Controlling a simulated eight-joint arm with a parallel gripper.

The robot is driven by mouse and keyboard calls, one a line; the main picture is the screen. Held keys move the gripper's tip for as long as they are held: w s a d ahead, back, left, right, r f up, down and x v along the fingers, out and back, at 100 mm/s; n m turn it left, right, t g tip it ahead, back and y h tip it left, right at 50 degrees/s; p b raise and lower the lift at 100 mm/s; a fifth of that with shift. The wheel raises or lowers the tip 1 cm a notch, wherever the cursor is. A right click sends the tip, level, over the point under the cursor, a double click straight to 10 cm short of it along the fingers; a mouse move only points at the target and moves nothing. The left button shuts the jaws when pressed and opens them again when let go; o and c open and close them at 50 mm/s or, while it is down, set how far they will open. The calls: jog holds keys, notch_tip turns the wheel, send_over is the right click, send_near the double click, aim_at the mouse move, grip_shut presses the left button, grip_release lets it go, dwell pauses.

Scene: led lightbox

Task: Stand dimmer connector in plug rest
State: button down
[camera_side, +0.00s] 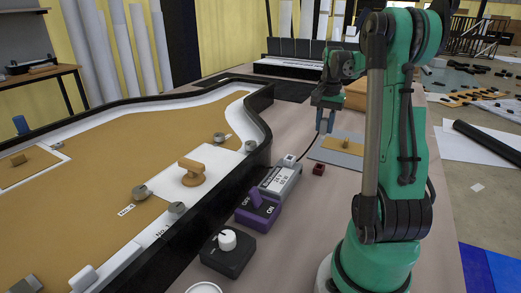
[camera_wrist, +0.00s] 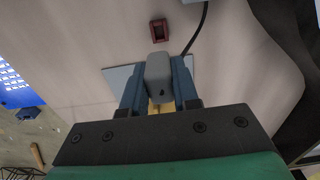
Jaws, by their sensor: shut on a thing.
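My gripper (camera_side: 325,118) is shut on a grey connector, which I take for the dimmer connector (camera_wrist: 158,74). In the wrist view the connector sits between the two blue fingers (camera_wrist: 159,88). In the side view it hangs upright below the fingers, above the table. A small dark red block with a recess, likely the plug rest (camera_side: 318,169), stands on the table below and slightly left of my gripper. In the wrist view the plug rest (camera_wrist: 159,31) is ahead of the connector, clearly apart from it, and its recess looks empty.
A white supply box (camera_side: 279,181), purple switch (camera_side: 258,209) and black dimmer box (camera_side: 228,252) line the lightbox's black wall (camera_side: 205,221). A black cable (camera_wrist: 196,30) runs near the rest.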

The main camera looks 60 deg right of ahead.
jog(key=shift+f, duration=0.1)
dwell(0.3)
jog(key=shift+f, duration=3.85)
jog(key=shift+f, duration=1.1)
jog(key=c, duration=0.6)
grip_release()
jog(key=shift+r, duration=4.05)
